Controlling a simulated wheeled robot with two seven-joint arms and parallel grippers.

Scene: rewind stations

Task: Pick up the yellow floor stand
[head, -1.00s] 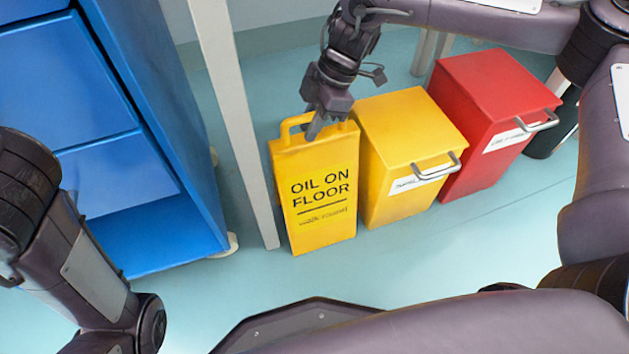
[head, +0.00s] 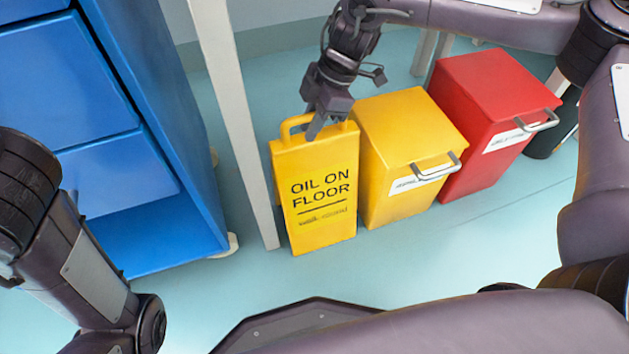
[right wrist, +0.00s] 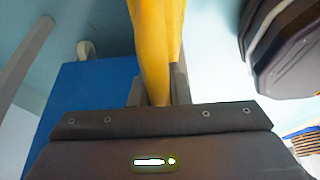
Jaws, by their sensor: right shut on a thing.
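The yellow floor stand (head: 320,200) stands upright in the middle of the head view, with "OIL ON FLOOR" in black on its front and a handle loop at its top. My right gripper (head: 315,128) reaches down from above and is shut on the top of the stand, at the handle. In the right wrist view the yellow stand (right wrist: 153,50) runs up from between the two fingers (right wrist: 157,92). My left gripper is not in view; only my left arm shows at the left edge.
A yellow bin (head: 410,130) stands close beside the stand on the right, with a red bin (head: 495,90) beyond it. A pale post (head: 232,110) is just left of the stand. A blue cabinet (head: 160,130) on casters is farther left. Floor in front is clear.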

